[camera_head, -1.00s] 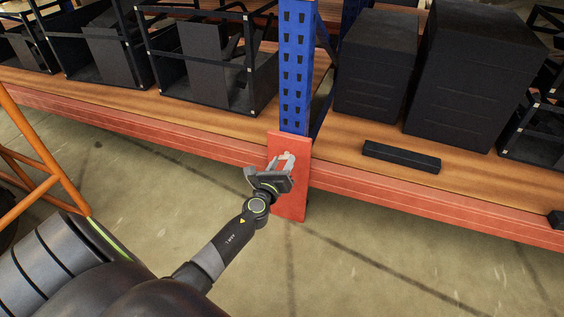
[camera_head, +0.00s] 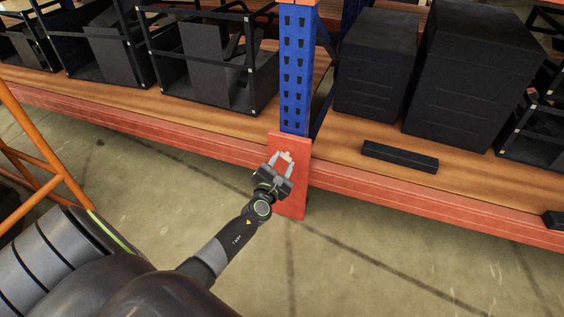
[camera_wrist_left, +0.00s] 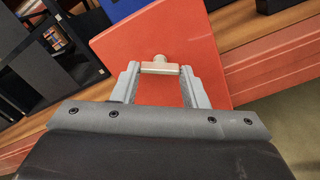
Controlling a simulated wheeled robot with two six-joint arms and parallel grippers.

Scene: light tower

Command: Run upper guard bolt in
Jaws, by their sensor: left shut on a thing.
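The red guard plate (camera_head: 293,203) stands at the foot of the blue rack upright. My left gripper (camera_head: 283,157) is in front of its upper part. In the left wrist view the upper guard bolt (camera_wrist_left: 160,59) is a pale, T-shaped piece against the red plate. The fingers of my left gripper (camera_wrist_left: 160,72) are on either side of its wide head, shut on it. The bolt's shank is hidden behind the head, so I cannot tell how deep it sits. No lower bolt shows clearly. My right gripper is in neither view.
The blue upright (camera_head: 295,75) rises above the plate. Red shelf beams (camera_head: 420,203) run to both sides, with a wooden deck (camera_head: 345,150) carrying black boxes and a black bar (camera_head: 400,157). Orange rails (camera_head: 45,150) stand at the left. The floor in front is clear.

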